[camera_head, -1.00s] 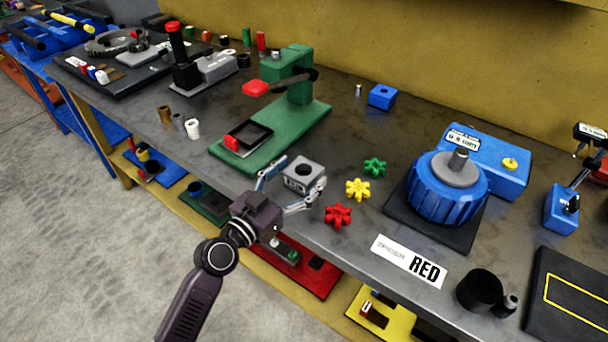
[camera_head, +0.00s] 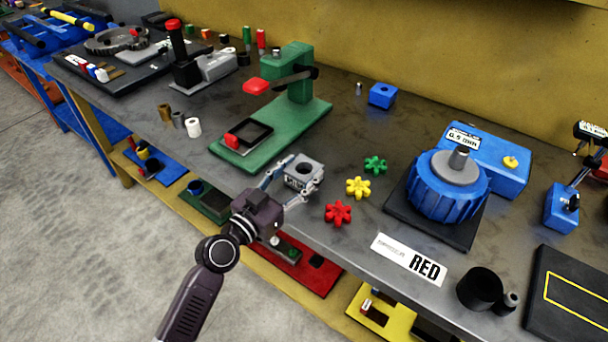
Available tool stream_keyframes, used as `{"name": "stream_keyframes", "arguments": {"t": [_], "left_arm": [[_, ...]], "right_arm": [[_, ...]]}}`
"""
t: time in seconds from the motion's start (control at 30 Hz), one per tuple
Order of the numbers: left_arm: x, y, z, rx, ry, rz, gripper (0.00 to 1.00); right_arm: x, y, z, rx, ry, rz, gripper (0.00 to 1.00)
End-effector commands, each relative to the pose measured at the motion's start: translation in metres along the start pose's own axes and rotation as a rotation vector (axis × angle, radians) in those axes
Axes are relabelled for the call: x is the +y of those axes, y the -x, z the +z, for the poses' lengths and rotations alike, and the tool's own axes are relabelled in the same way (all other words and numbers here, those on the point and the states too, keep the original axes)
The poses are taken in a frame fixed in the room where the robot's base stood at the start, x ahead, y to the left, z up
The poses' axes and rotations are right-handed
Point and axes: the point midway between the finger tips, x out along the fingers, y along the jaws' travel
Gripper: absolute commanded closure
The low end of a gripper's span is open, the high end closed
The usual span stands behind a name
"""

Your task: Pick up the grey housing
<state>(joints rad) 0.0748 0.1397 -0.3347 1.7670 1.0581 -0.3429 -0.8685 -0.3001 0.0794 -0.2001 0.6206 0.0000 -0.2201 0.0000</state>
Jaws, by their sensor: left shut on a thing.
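The grey housing (camera_head: 303,172) is a small block with a round dark bore on top, near the front edge of the workbench. My left gripper (camera_head: 291,183) reaches in from the front, with one finger on each side of the housing, and is shut on it. The housing's lower part is partly hidden by the gripper. I cannot tell whether the housing is clear of the bench top. My right gripper is not in view.
Red (camera_head: 338,212), yellow (camera_head: 358,187) and green (camera_head: 375,165) star-shaped pieces lie just right of the housing. A green press (camera_head: 290,110) stands behind left.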

Motion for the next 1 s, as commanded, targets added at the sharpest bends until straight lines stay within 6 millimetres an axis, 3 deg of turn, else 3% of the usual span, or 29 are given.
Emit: {"name": "stream_keyframes", "arguments": {"t": [0.27, 0.47, 0.67, 1.0], "left_arm": [[-0.001, -0.001, -0.006, 0.009, -0.001, -0.002, 1.0], [-0.001, -0.001, -0.022, 0.013, -0.002, -0.002, 1.0], [0.0, -0.001, -0.057, 0.016, -0.003, -0.002, 1.0], [-0.001, 0.0, -0.144, 0.017, -0.004, -0.001, 1.0]], "right_arm": [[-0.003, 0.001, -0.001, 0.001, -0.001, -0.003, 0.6], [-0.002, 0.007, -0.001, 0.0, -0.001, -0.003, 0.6], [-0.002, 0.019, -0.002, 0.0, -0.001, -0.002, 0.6], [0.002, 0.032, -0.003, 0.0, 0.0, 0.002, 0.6]]}}
